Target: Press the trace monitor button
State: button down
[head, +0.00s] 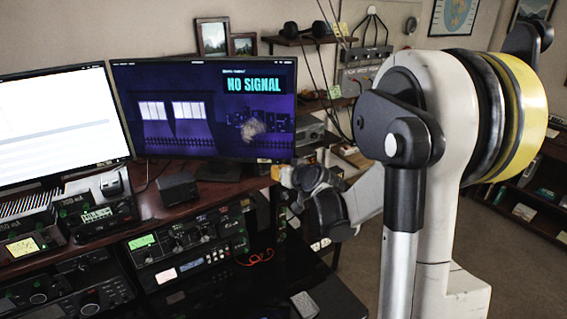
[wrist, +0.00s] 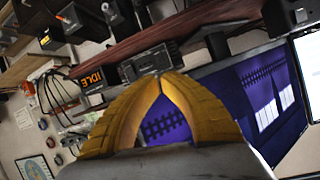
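I cannot pick out a button labelled trace monitor in either view. A dark monitor (head: 205,110) reads "NO SIGNAL" over a purple scene. Its purple screen also fills the right of the wrist view (wrist: 215,90). My gripper (head: 278,174) is near that monitor's lower right corner in the head view, partly hidden by my arm. In the wrist view my gripper's yellow fingers (wrist: 161,78) arch together and their tips meet, with nothing seen held between them.
An orange "IDLE" display (wrist: 93,80) is beyond the fingers in the wrist view. Radio units (head: 190,245) with knobs stand below the desk (head: 150,205). A bright monitor (head: 60,125) is at left. A grey wall box (head: 362,75) with hanging cables is at the back.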

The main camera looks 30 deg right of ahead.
jog(key=shift+w+d, duration=0.25)
jog(key=shift+w, duration=0.1)
jog(key=shift+w+d, duration=0.2)
jog(key=shift+w, duration=0.1)
dwell(0.7)
jog(key=shift+s, duration=0.1)
jog(key=shift+s+a+b, duration=0.35)
jog(key=shift+s+a, duration=0.15)
jog(key=shift+s, duration=0.1)
jog(key=s+a, duration=0.2)
jog(key=s, duration=0.1)
jog(key=s+a, duration=0.1)
jog(key=s, duration=0.1)
jog(key=shift+a, duration=0.15)
